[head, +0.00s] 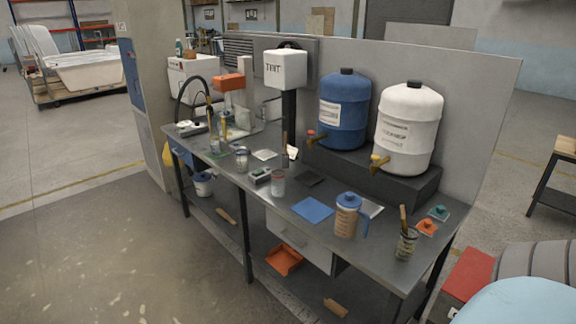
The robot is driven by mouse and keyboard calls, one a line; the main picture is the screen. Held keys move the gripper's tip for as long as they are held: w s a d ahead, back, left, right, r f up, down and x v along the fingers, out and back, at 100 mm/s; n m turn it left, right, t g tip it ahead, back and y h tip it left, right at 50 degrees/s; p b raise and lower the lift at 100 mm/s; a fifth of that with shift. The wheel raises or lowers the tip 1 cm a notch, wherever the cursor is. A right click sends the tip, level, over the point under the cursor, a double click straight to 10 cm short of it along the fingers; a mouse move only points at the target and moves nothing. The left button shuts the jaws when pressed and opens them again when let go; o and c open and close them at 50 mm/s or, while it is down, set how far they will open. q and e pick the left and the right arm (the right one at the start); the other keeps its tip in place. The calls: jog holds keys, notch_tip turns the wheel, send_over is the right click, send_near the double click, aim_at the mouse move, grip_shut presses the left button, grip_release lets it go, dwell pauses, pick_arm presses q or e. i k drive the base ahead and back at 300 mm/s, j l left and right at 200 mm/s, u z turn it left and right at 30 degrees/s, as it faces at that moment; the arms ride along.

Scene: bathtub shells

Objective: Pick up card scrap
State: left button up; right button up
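I cannot tell for sure which item is the card scrap. A small white piece (292,152) stands near the black post on the grey workbench (225,170). A blue flat square (312,210) and a dark flat square (308,177) lie further right. On the lower shelf are two small brown pieces, one at the left (226,217) and one at the right (336,307). Neither of my grippers is in view.
A blue drum (342,112) and a white drum (407,130) with taps stand on a dark riser. A blue-lidded jug (346,216) and a jar with a brush (406,244) stand near the front edge. An orange tray (284,260) lies below. Floor at left is clear.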

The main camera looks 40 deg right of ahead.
aim_at(330, 304)
jog(key=i+z, duration=0.35)
jog(key=i+j+z, duration=0.1)
jog(key=i+z, duration=0.25)
jog(key=i, duration=0.15)
jog(key=i+j+z, duration=0.2)
jog(key=i+z, duration=0.15)
jog(key=i+j+z, duration=0.1)
jog(key=i+z, duration=0.3)
jog(key=i+j+z, duration=0.15)
jog(key=z, duration=0.25)
jog(key=i+j+z, duration=0.2)
jog(key=z, duration=0.25)
jog(key=i+j+z, duration=0.15)
jog(key=j, duration=0.15)
jog(key=i+j+z, duration=0.15)
jog(key=j, duration=0.15)
